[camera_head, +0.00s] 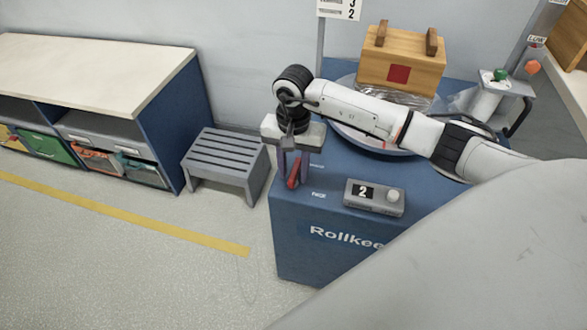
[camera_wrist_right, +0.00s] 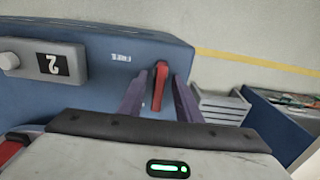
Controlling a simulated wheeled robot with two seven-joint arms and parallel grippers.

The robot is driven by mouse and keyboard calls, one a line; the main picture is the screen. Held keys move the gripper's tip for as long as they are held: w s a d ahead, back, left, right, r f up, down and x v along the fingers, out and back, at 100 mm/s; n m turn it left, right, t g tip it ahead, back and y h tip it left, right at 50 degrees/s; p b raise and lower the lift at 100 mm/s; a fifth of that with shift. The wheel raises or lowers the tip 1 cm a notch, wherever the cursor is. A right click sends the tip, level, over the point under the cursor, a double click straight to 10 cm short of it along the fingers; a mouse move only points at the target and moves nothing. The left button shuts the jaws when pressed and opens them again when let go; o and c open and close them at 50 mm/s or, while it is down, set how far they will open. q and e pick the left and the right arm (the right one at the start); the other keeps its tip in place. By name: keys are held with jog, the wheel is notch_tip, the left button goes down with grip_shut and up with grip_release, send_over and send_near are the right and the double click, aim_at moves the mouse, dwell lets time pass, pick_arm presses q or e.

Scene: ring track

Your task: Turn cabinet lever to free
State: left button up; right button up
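The blue cabinet (camera_head: 290,232) carries a small red lever (camera_head: 293,174) near the left edge of its top. The lever also shows in the wrist view (camera_wrist_right: 160,84), with a small white label that seems to read FREE to its left. My right gripper (camera_head: 293,165) reaches down over the lever. In the wrist view its two purple-grey fingers (camera_wrist_right: 159,98) stand apart on either side of the lever, with gaps showing, so it is open around it. The lever's base is partly hidden by the gripper. My left gripper is not in view.
A grey box with a knob and a "2" display (camera_head: 374,197) sits right of the lever. A wooden crate (camera_head: 402,65) and a round tray (camera_head: 347,131) stand behind my right arm. A grey slatted step stool (camera_head: 226,160) is left of the cabinet, and a bench (camera_head: 100,65) beyond.

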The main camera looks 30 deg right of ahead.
jog(key=shift+c, duration=0.4)
grip_shut()
